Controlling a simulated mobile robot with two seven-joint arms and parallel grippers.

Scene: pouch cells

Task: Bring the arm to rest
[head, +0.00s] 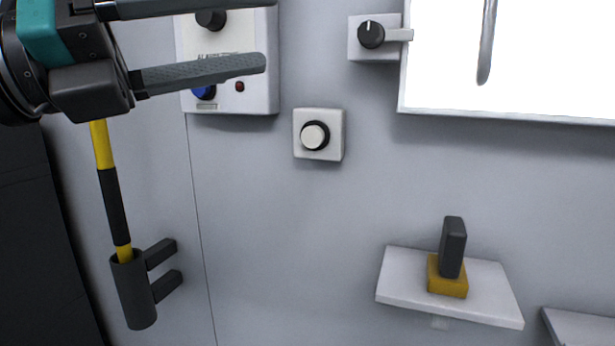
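My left gripper (266,33) comes in at the top left. Its two dark ribbed fingers point right and stand well apart, with nothing visible between them. They overlap a white control box (262,90) in the picture; I cannot tell whether they touch it. The upper finger is partly cut off by the top edge of the view. My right gripper is out of view.
A yellow-and-black handle (113,200) stands in a dark wall holder (137,300) below my gripper. A white button box (336,118), a black knob with lever (371,34) and a bright framed panel (560,60) are right. A shelf (400,280) bears a yellow-and-black object (452,250).

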